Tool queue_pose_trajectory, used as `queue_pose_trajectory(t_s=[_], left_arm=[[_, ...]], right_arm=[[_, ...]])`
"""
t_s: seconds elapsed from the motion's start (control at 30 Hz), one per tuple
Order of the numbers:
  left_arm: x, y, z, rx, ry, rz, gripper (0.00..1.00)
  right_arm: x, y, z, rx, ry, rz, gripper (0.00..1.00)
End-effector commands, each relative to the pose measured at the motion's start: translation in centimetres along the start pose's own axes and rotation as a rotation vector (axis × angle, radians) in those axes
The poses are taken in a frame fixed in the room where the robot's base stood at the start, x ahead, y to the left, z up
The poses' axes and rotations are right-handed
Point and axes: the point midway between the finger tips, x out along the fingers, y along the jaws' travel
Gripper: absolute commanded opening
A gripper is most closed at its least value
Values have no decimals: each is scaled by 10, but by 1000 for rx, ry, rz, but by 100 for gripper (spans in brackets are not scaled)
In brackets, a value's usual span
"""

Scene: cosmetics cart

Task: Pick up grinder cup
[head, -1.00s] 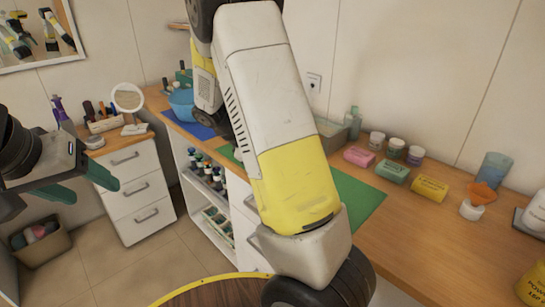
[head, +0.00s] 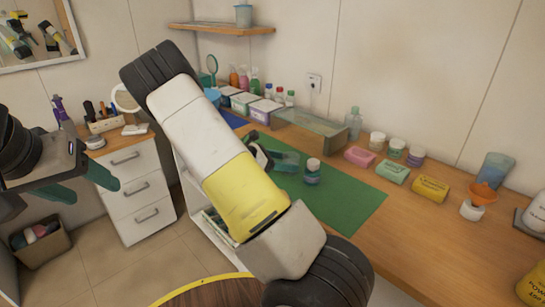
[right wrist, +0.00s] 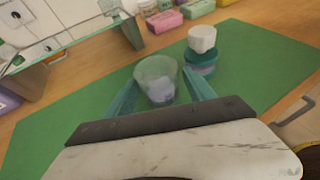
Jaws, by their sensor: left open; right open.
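A clear cup (right wrist: 157,72), which I take to be the grinder cup, stands on the green mat (head: 345,205) in the right wrist view. Something bluish-grey shows in or through its lower part. The two teal fingers of my right gripper (right wrist: 160,80) are open, one on either side of the cup; I cannot tell whether they touch it. In the head view the right gripper (head: 285,160) is low over the mat, and I cannot make out the cup there. My left gripper (head: 97,190) is open and empty at the left, away from the counter.
A jar with a pale lid (head: 312,172) stands close right of my right gripper. Soap bars and small jars (head: 396,148) line the wall. The mat's front right part is clear.

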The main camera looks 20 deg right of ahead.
Motion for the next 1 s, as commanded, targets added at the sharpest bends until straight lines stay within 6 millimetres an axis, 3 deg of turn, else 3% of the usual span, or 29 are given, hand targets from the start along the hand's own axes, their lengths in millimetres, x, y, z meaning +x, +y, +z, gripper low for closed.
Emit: queue_pose_trajectory(t_s=[0.33,0.63,0.93,1.0], left_arm=[[0,0,0,0,0,0,61],[0,0,0,0,0,0,61],[0,0,0,0,0,0,61],[0,0,0,0,0,0,61]], right_arm=[[46,2,-1,0,-1,-3,63],[51,3,0,1,0,-1,63],[51,3,0,1,0,-1,6],[51,3,0,1,-1,-1,3]])
